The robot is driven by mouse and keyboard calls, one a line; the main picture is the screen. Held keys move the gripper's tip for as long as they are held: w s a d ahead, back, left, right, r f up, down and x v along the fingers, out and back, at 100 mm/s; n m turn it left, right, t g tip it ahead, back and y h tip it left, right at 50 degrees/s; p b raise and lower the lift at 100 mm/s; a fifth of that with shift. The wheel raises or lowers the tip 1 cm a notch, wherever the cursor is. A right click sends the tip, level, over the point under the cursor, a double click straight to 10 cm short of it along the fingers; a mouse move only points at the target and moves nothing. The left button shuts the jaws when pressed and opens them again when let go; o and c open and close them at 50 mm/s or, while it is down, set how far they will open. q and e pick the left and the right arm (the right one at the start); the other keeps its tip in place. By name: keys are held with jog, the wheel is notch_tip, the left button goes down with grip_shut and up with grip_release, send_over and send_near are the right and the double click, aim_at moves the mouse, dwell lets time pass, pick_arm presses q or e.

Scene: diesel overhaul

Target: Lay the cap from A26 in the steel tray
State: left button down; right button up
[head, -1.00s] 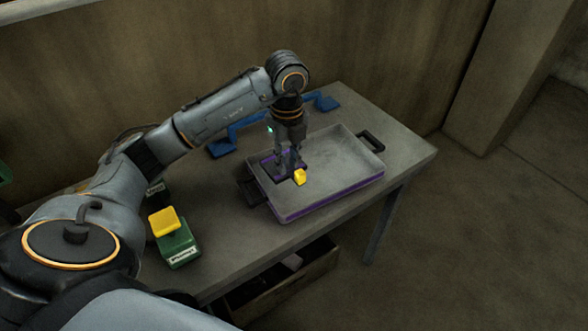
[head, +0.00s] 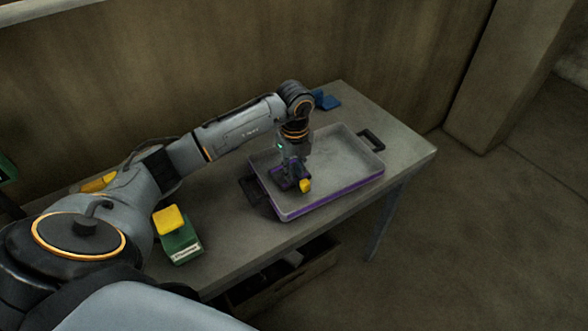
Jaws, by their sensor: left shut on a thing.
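The steel tray (head: 345,165) is a shallow grey tray with a purple band along its outer side and dark handles at its ends. It lies on the table. My left gripper (head: 293,183) points down over the tray's left part and is shut on a small yellow cap (head: 305,186), which shows at its fingertips. The fingers hide part of the cap. I cannot tell whether it touches the tray floor. No A26 label can be read. My right gripper is not in view.
A green block with a white label (head: 182,248) and a yellow top (head: 168,220) stands left of the tray. A blue piece (head: 326,100) lies behind it, partly hidden by my arm. Another yellow thing (head: 98,182) is at far left. The tray's right part is empty.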

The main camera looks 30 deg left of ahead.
aim_at(294, 178)
pick_arm(q)
jog(key=c, duration=1.2)
grip_release()
jog(key=shift+f, duration=0.1)
jog(key=shift+r, duration=0.2)
notch_tip(294, 178, up, 12)
jog(key=b, duration=0.1)
